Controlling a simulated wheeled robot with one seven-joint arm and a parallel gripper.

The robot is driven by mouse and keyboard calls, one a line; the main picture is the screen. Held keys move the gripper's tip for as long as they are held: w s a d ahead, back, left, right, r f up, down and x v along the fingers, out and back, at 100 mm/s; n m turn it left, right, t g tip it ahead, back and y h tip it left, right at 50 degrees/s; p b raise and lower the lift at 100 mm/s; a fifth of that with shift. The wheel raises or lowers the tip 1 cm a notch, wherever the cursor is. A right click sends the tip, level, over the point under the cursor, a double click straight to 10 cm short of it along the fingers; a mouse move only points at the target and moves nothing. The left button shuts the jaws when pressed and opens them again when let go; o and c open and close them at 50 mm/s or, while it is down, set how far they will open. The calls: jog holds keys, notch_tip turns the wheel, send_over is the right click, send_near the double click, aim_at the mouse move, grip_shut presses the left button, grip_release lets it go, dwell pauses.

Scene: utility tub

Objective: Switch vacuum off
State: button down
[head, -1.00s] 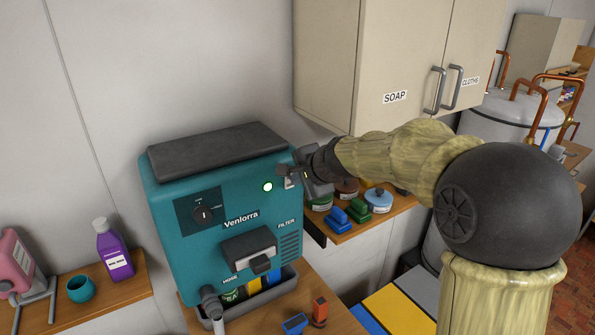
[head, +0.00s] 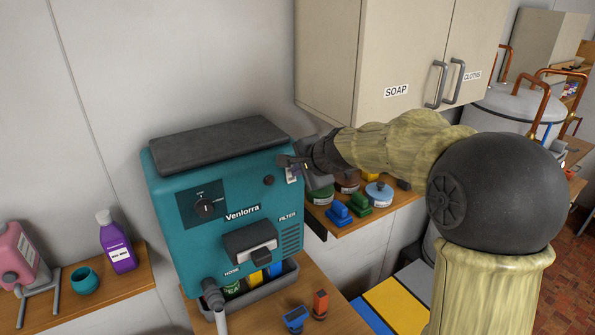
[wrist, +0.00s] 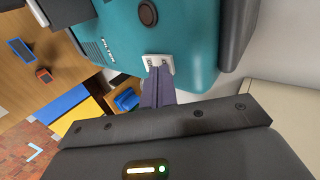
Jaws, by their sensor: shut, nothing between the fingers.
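The vacuum (head: 225,235) is a teal box with a dark top pad, marked "Venlorra". A dark round knob (head: 204,207) sits on its front. A small round lamp (head: 268,180) at the upper right of the front is dark; it also shows in the wrist view (wrist: 148,14). A white switch plate (head: 293,174) sits by the right edge. In the wrist view the plate (wrist: 158,64) shows two small parts, partly covered by my fingertips. My gripper (head: 284,161) is shut and empty, its tips (wrist: 157,70) at the plate. I cannot tell whether they touch it.
A wooden shelf (head: 385,208) with brushes and tins is right of the vacuum, below a wall cabinet (head: 385,55). A purple bottle (head: 118,245), a teal cup (head: 84,280) and a pink jug (head: 15,255) stand left. Small blue (head: 295,319) and orange (head: 320,304) items lie in front.

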jog(key=shift+r+p, duration=0.5)
jog(key=shift+r, duration=0.25)
jog(key=shift+s+d+f, duration=0.1)
jog(key=b+v, duration=0.4)
jog(key=v, duration=0.8)
jog(key=shift+s+r, duration=0.15)
jog(key=shift+r, duration=0.2)
